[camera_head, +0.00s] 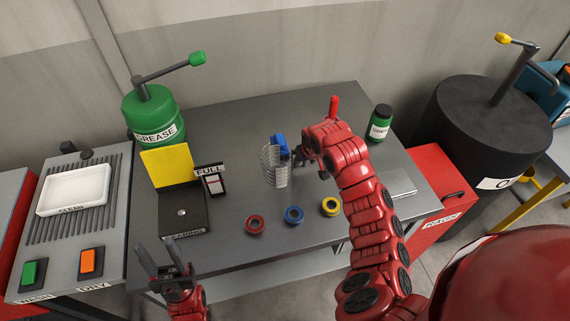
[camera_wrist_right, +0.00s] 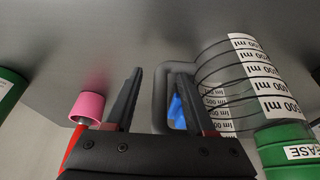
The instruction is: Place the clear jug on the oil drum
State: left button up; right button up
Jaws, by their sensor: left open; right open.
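The clear jug (camera_head: 274,166) stands upright on the grey workbench, with white graduation bands. My right gripper (camera_head: 302,158) is close on its right side. In the right wrist view the jug (camera_wrist_right: 240,85) is at the right. Its grey handle (camera_wrist_right: 161,98) appears between the open fingers (camera_wrist_right: 157,103); contact cannot be told. My left gripper (camera_head: 163,262) is open and empty by the bench's front left edge.
A green grease drum (camera_head: 153,115), yellow-backed bearing stand (camera_head: 183,210) and several coloured rings (camera_head: 294,215) are on or by the bench. A blue object (camera_head: 281,144) is behind the jug. A green bottle (camera_head: 380,123) and red-handled item (camera_head: 333,106) are near my right arm.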

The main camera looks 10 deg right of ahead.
jog(key=shift+c, duration=0.3)
grip_shut()
dwell(1.1)
